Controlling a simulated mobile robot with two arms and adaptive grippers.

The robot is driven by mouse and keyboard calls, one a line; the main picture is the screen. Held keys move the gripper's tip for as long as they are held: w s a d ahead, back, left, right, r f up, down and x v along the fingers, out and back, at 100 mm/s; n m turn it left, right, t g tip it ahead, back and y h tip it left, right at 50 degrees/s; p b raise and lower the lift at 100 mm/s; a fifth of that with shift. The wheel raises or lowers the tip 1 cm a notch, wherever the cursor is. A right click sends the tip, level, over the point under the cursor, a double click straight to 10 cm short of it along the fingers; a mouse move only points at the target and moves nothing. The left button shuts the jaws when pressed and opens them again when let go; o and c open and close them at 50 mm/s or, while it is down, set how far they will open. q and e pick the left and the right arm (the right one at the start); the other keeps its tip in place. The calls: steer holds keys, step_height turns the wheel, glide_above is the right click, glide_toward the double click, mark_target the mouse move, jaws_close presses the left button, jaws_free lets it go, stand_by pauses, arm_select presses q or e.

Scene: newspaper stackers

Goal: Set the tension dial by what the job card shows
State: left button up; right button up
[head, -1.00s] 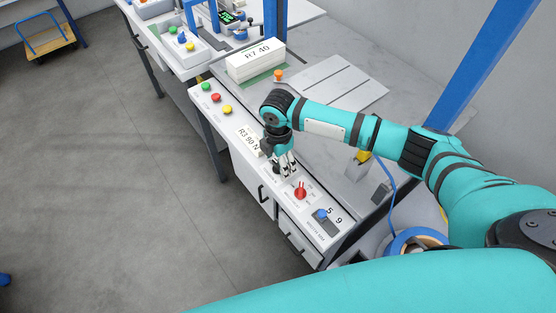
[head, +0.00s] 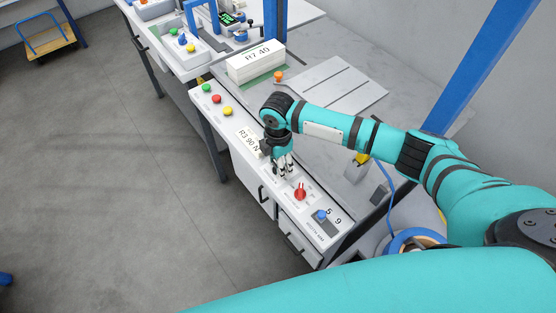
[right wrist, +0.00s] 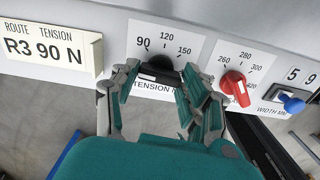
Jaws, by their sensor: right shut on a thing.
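The job card (right wrist: 52,46) on the left in the right wrist view reads route R3, tension 90 N; it also shows in the head view (head: 246,140). The tension dial (right wrist: 160,69) has a dark knob on a white plate marked 90, 120 and 150. My right gripper (right wrist: 158,82) is shut on this knob, one finger on each side; in the head view the gripper (head: 286,173) points down at the panel. The fingers partly cover the knob, and I cannot tell which mark its pointer faces. My left gripper is not in view.
Green, red and yellow buttons (head: 216,98) and an R7 40 stack (head: 256,62) are farther back.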

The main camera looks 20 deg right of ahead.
steer(key=m+p, duration=0.4)
steer(key=shift+r, duration=0.25)
steer(key=shift+f+m+p, duration=0.15)
steer(key=shift+m+p, duration=1.2)
steer(key=shift+m, duration=0.55)
steer(key=shift+w, duration=0.1)
steer(key=o, duration=1.2)
steer(key=shift+c, duration=0.2)
step_height(320, 180, up, 12)
